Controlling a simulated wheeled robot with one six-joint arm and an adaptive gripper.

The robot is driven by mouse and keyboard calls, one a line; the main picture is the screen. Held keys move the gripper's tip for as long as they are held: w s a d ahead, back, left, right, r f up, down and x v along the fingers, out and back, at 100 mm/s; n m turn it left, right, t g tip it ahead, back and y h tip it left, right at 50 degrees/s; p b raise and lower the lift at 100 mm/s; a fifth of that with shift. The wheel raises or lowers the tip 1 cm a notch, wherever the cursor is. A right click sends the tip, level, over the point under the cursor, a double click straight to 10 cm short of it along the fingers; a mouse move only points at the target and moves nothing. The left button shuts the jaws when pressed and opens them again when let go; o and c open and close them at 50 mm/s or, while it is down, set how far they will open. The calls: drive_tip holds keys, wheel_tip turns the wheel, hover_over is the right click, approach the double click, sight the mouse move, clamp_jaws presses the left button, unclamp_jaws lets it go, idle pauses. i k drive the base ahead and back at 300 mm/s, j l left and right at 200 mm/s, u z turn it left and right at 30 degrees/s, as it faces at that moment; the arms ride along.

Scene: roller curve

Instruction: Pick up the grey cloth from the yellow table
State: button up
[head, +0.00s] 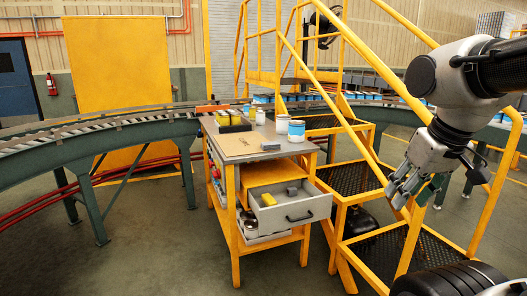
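The yellow table (239,236) stands near the middle, with a grey top and an open drawer (295,215) at its front. A small grey item (292,191) lies in the drawer beside a yellow item (262,200). A small flat greyish-tan piece (270,146) lies on the tabletop near its front edge. I cannot tell at this size which of these is the grey cloth. My gripper (398,190) hangs at the right, pointing down and left, well apart from the table. Its fingers look spread, and I see nothing between them.
Yellow steps with railings (375,243) stand between my gripper and the table. White-and-blue jars (296,131) and a dark holder with yellow items (232,121) stand on the tabletop. A roller conveyor (95,131) curves behind. The floor at front left is clear.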

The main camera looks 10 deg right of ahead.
sight(268, 146)
drive_tip(key=i+u, duration=0.35)
drive_tip(key=i, duration=0.3)
drive_tip(key=i+j+u, duration=0.15)
drive_tip(key=i+u, duration=0.65)
drive_tip(key=u, duration=0.2)
drive_tip(key=i+j+z, duration=0.1)
drive_tip(key=i+z, duration=0.15)
drive_tip(key=i, duration=0.15)
drive_tip(key=i+j+z, duration=0.25)
drive_tip(key=i, duration=0.15)
drive_tip(key=i+z, duration=0.3)
drive_tip(key=z, duration=0.2)
drive_tip(key=i+j+z, duration=0.2)
drive_tip(key=z, duration=0.3)
drive_tip(key=i+j+z, duration=0.35)
drive_tip(key=z, duration=0.15)
